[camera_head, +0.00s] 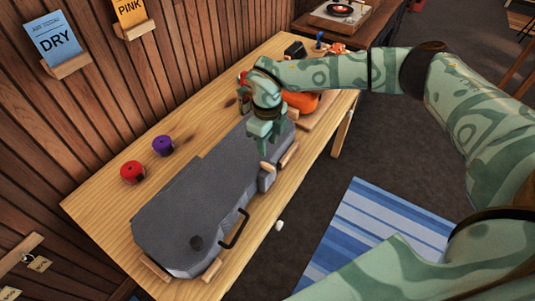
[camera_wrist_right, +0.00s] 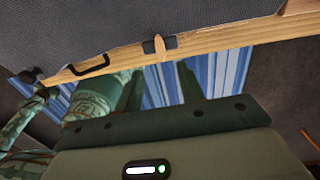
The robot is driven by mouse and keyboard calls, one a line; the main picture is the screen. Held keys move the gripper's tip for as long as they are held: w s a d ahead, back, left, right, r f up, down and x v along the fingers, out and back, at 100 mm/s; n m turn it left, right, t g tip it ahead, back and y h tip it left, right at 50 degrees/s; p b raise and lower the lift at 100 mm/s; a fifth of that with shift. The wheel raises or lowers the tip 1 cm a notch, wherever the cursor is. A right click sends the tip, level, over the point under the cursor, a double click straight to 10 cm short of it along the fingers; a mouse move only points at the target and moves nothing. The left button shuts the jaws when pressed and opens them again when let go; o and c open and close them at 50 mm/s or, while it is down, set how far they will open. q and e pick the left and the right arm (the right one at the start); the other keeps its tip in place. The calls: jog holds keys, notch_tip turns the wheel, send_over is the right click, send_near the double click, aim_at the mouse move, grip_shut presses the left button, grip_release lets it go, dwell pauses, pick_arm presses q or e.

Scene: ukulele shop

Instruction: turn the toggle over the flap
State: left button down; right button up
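A long grey case (camera_head: 190,205) lies on the wooden table, its narrow end toward the back. A small dark flap (camera_wrist_right: 148,47) shows beside and behind the toggle. In the head view the toggle (camera_head: 266,166) is tiny and hard to make out. My right gripper (camera_head: 265,143) hangs over the narrow end of the case. Its fingers (camera_wrist_right: 160,88) are apart with nothing visible between them, clear of the toggle. My left gripper is out of view.
A black handle (camera_head: 235,229) sticks out from the case's front side. A red roll (camera_head: 132,172) and a purple roll (camera_head: 163,146) stand behind the case. An orange object (camera_head: 302,102) lies beyond my gripper. The plank wall borders the table at left.

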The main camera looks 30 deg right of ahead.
notch_tip(320, 180, up, 8)
jog(key=shift+f, duration=0.15)
dwell(0.4)
